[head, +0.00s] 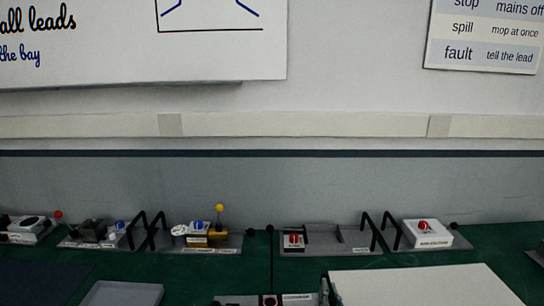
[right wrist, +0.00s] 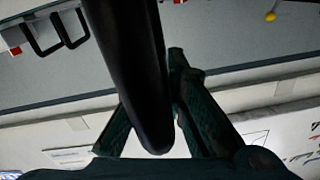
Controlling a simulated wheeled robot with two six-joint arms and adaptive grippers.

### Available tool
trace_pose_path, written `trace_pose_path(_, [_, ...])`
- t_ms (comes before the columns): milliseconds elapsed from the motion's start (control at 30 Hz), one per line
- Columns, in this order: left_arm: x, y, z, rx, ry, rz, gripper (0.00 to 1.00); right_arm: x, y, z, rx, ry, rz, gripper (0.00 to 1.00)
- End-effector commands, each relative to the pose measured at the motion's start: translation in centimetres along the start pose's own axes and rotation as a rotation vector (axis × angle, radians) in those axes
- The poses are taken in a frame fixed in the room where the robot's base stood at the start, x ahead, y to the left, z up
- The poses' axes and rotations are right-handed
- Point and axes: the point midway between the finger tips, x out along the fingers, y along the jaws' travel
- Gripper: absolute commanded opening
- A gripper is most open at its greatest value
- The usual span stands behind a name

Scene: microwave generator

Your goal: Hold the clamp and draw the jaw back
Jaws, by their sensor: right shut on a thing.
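My right gripper (right wrist: 152,95) shows in the right wrist view, its dark green fingers on either side of a thick black bar (right wrist: 140,60). It is shut on this bar, which has a rounded end and runs up out of the picture. What the bar belongs to is hidden. In the head view, a low grey fixture (head: 240,300) with a label and a dark round knob is cut off by the bottom edge. I cannot tell which part is the clamp or its jaw. I do not make out my left gripper in either view.
Along the bench's back stand a unit with a yellow-ball lever (head: 220,209), a grey tray with a red button (head: 293,239), a white box with a red button (head: 426,232) and others at left. A white panel (head: 425,285) covers the right front. Black handles stick up.

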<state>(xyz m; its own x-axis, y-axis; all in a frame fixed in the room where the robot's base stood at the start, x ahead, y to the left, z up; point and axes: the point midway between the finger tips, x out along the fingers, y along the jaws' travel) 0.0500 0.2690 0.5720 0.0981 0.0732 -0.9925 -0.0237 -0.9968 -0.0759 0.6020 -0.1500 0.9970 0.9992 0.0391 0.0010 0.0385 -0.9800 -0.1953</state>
Motion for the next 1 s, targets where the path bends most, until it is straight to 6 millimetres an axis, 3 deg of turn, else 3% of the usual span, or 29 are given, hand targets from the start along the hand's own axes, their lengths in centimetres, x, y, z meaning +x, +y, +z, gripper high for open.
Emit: trace_pose_path(1000, [-0.05,0.01,-0.22,0.000,0.004,0.000,0.38,-0.15,0.67,0.65,-0.002,-0.012,0.003,0.00])
